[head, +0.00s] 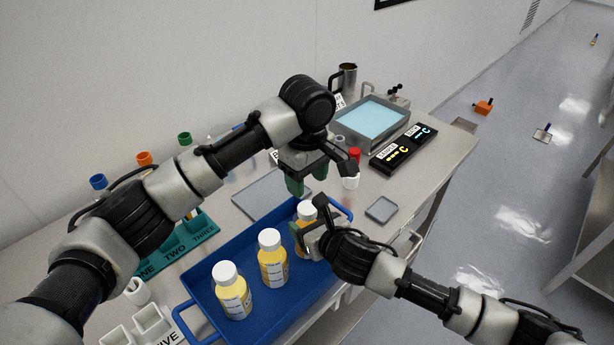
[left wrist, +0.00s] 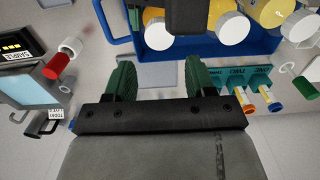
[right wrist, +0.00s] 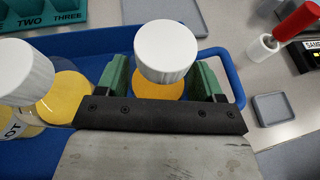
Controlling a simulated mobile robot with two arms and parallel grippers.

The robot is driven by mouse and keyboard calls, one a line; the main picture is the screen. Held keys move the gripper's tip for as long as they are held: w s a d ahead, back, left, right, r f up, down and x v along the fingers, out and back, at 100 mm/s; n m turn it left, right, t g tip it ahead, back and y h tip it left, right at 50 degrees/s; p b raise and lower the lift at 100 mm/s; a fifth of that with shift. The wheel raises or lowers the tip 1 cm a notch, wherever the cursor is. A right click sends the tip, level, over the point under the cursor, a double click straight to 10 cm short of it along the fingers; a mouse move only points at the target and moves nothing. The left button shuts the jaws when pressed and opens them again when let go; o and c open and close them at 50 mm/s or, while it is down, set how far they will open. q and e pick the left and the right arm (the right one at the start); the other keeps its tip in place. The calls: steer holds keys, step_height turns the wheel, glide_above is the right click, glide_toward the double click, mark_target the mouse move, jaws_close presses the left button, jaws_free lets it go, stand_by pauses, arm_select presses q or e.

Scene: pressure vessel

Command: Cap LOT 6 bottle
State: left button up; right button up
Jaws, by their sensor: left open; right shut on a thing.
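Three yellow bottles with white caps stand upright in the blue tray (head: 225,315): the near one (head: 233,297), the middle one (head: 272,264) and the far one (head: 304,214). Their lot numbers are too small to read. My right gripper (head: 308,238) is shut on the far bottle, whose white cap (right wrist: 167,51) sits on top above the green fingers in the right wrist view. I cannot tell how tight it is. My left gripper (left wrist: 157,78) is open and empty, above and behind the far bottle, its green fingers (head: 305,182) pointing down.
A red-topped white tube (head: 353,160) stands right of my left gripper, near a small grey dish (head: 381,209) and black label displays (head: 404,148). A grey water bath (head: 370,120) is at the back. A teal numbered rack (head: 190,240) and a flat grey plate (head: 268,198) lie left.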

mark_target(307, 208)
arm_select(q)
steer(key=shift+f, duration=4)
steer(key=c, duration=0.7)
steer(key=shift+m, duration=0.8)
steer(key=shift+c, duration=0.2)
steer(key=o, duration=1.1)
step_height(307, 208, up, 12)
